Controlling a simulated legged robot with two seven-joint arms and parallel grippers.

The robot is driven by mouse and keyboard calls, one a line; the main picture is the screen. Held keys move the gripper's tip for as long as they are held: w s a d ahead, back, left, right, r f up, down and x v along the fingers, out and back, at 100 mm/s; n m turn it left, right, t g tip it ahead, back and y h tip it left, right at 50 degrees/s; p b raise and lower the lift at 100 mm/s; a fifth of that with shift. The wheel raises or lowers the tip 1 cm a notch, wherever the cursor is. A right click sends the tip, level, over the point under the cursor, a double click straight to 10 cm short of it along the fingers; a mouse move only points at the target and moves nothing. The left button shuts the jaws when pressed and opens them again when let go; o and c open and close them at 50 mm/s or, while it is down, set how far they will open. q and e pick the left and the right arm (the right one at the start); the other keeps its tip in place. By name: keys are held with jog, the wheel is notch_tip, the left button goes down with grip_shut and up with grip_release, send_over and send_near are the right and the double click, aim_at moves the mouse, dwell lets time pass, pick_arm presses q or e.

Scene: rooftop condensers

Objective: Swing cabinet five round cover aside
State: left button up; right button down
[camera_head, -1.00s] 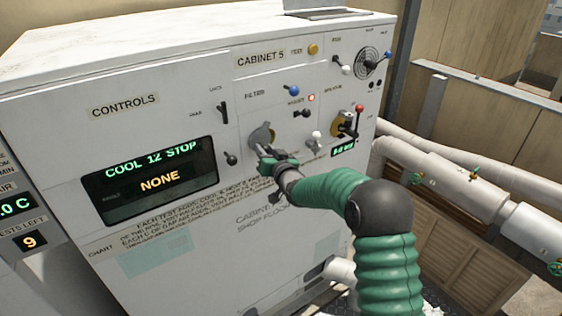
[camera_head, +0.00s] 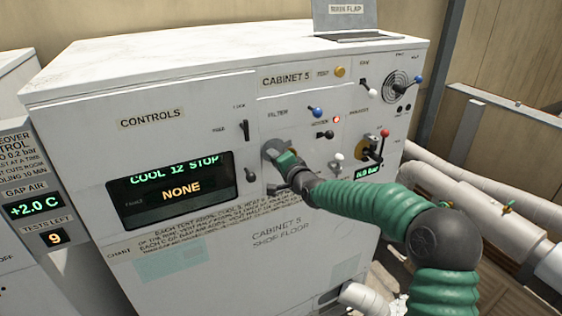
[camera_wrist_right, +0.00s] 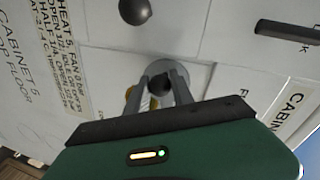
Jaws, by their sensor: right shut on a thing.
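Cabinet five (camera_head: 230,90) is a large white unit with a labelled front panel. Its round grey cover (camera_head: 268,151) sits near the middle of the panel, below the filter label, and also shows in the wrist view (camera_wrist_right: 181,72). My right gripper (camera_head: 276,165) is at the cover. In the wrist view its two fingers (camera_wrist_right: 162,84) are closed around the cover's small dark knob (camera_wrist_right: 160,85). A brass-coloured part (camera_wrist_right: 129,93) shows beside the cover, partly hidden by a finger. My left gripper is out of view.
A display (camera_head: 170,185) reads "COOL 12 STOP" and "NONE". Pale pipes (camera_head: 480,215) run at the right.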

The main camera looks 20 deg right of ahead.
jog(key=shift+r+m+y+p, duration=0.3)
jog(key=shift+r+m+p, duration=0.15)
jog(key=shift+r+m, duration=0.5)
jog(key=shift+r, duration=0.1)
jog(key=c, duration=1.1)
grip_release()
